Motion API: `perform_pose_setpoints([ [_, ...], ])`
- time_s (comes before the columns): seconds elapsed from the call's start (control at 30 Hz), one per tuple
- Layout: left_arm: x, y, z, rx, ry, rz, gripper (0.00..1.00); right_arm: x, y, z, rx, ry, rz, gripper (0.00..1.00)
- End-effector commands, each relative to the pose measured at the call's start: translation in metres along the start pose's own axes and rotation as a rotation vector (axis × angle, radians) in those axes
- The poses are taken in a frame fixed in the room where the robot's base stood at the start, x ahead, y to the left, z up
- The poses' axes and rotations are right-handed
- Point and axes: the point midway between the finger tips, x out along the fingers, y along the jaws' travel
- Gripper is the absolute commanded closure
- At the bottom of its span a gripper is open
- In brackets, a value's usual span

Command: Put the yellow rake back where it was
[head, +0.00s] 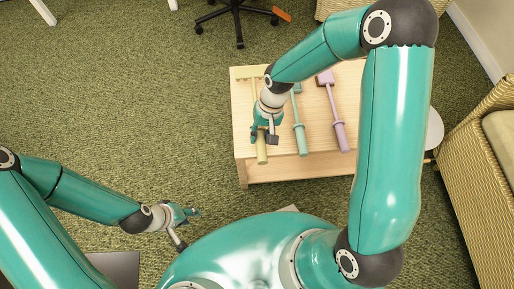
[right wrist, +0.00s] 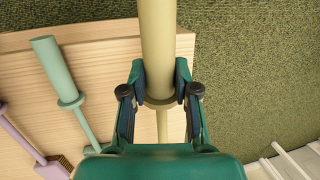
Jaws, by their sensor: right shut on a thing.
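The yellow rake (head: 262,152) lies along the left side of the light wooden table (head: 306,172), its thick handle toward me in the head view. My right gripper (head: 265,136) is over its handle; in the right wrist view my right gripper (right wrist: 160,88) is shut around the yellow rake (right wrist: 165,45) near the collar of its handle. Whether the rake rests on the table or is slightly lifted, I cannot tell. My left gripper (head: 190,212) is off to the left above the carpet, away from the table; its finger opening is too small to tell.
A green tool (head: 299,130) and a purple tool (head: 333,115) lie to the right of the rake on the table. A wicker seat (head: 470,170) stands at right. An office chair base (head: 238,15) and an orange object (head: 282,14) are beyond the table. Carpet at left is clear.

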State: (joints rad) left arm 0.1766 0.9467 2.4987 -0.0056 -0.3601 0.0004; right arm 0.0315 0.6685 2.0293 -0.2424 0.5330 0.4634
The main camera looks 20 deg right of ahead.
Motion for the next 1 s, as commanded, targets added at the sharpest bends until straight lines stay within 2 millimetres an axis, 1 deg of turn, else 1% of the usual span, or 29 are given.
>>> perform_pose_setpoints([
  [0.03, 0.005, -0.002, 0.000, 0.000, 0.000, 0.000, 0.60, 0.015, 0.003, -0.002, 0.000, -0.002, 0.001, 1.00],
  [0.1, 0.008, -0.003, 0.000, 0.000, 0.000, 0.000, 0.60, 0.026, 0.005, -0.004, 0.001, 0.000, 0.000, 1.00],
  [0.2, 0.010, -0.003, 0.000, 0.000, 0.000, 0.000, 0.60, 0.035, 0.007, -0.006, 0.000, 0.001, 0.000, 1.00],
  [0.37, 0.011, -0.004, 0.000, 0.000, 0.000, 0.000, 0.60, 0.043, 0.009, -0.007, -0.001, 0.002, 0.000, 1.00],
  [0.6, 0.020, -0.007, 0.000, 0.000, 0.000, 0.000, 0.60, 0.075, 0.015, -0.011, -0.002, 0.000, 0.001, 1.00],
  [0.7, 0.021, -0.007, 0.000, 0.000, 0.000, 0.000, 0.60, 0.081, 0.016, -0.012, -0.002, 0.002, -0.001, 1.00],
  [0.87, 0.020, -0.007, 0.000, 0.000, 0.000, 0.000, 0.60, 0.080, 0.015, -0.012, -0.002, 0.002, 0.000, 1.00],
  [0.9, 0.020, -0.007, 0.000, 0.000, 0.000, 0.000, 0.60, 0.081, 0.016, -0.011, -0.001, 0.000, 0.000, 0.67],
  [0.97, 0.020, -0.007, 0.000, 0.000, 0.000, 0.000, 0.60, 0.080, 0.016, -0.011, -0.001, 0.000, 0.000, 0.57],
  [1.0, 0.020, -0.007, 0.000, 0.000, 0.000, 0.000, 0.60, 0.080, 0.015, -0.011, -0.002, 0.000, 0.000, 0.50],
])
